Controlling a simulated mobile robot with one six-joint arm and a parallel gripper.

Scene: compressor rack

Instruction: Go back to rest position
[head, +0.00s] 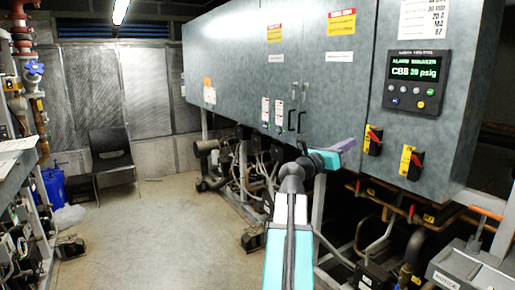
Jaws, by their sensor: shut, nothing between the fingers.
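My arm reaches up from the bottom middle of the head view, with white, teal and dark links. My gripper (346,146) is at its far end, a small purple-grey shape in front of the lower edge of the grey cabinet (232,60). The gripper is shut with nothing seen in it. It appears left of the two red-and-yellow rotary switches (373,141). I cannot tell whether it touches the cabinet.
A display panel (416,82) reading 39 psig is on the cabinet at right. Pipes and compressors (240,165) fill the space below. A black chair (112,160) and blue container (54,186) stand at the left back. The concrete floor (150,235) is mostly clear.

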